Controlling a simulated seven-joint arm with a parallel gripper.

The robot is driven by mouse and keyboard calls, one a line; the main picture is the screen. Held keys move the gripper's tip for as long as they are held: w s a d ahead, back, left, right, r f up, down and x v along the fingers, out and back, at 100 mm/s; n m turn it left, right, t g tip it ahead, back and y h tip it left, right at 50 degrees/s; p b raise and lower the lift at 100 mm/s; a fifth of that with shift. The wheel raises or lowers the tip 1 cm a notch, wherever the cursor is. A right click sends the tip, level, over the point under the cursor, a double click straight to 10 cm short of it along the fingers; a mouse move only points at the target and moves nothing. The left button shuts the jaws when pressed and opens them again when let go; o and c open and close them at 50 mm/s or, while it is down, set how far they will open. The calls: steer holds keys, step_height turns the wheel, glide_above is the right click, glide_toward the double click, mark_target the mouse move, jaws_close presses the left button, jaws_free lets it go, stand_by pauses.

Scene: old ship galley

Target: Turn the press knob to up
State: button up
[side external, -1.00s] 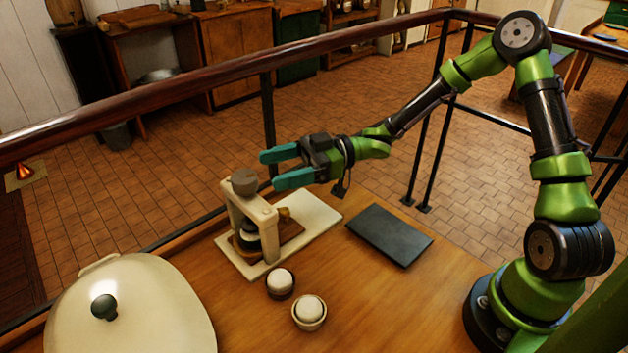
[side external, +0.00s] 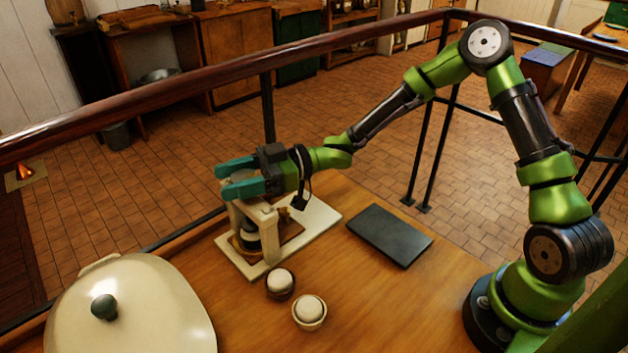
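The press (side external: 270,232) is a pale frame with a dark cylinder inside, upright on a white board. Its round grey knob (side external: 240,176) is on top, mostly hidden by my fingers. My gripper (side external: 223,181) is level at the top of the press, its two teal fingers apart, one on each side of the knob. Whether the fingers touch the knob I cannot tell. The knob's turn position cannot be made out.
The white board (side external: 318,217) lies under the press. A dark flat slab (side external: 390,235) is to the right. Two small cups with pale round contents (side external: 281,283) (side external: 309,312) stand in front. A large cream lidded pot (side external: 150,310) is front left. A wooden rail (side external: 180,103) runs behind.

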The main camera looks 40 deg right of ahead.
steer(key=c, duration=0.5)
steer(key=shift+c, duration=0.2)
steer(key=shift+n+g, duration=0.3)
steer(key=shift+g, duration=0.2)
steer(key=n+g, duration=0.1)
steer(key=g, duration=0.1)
steer(key=n+g+y, duration=0.1)
steer(key=g, duration=0.1)
steer(key=shift+s+n, duration=0.2)
steer(key=shift+n, duration=0.1)
steer(key=shift+s+f+n+g, duration=0.15)
steer(key=shift+n+g, duration=0.6)
steer(key=shift+g, duration=0.4)
steer(key=shift+s+r+n+g, duration=0.1)
steer(key=shift+n+g, duration=0.65)
steer(key=shift+g, duration=0.4)
steer(key=o, duration=1)
steer(key=shift+c, duration=0.2)
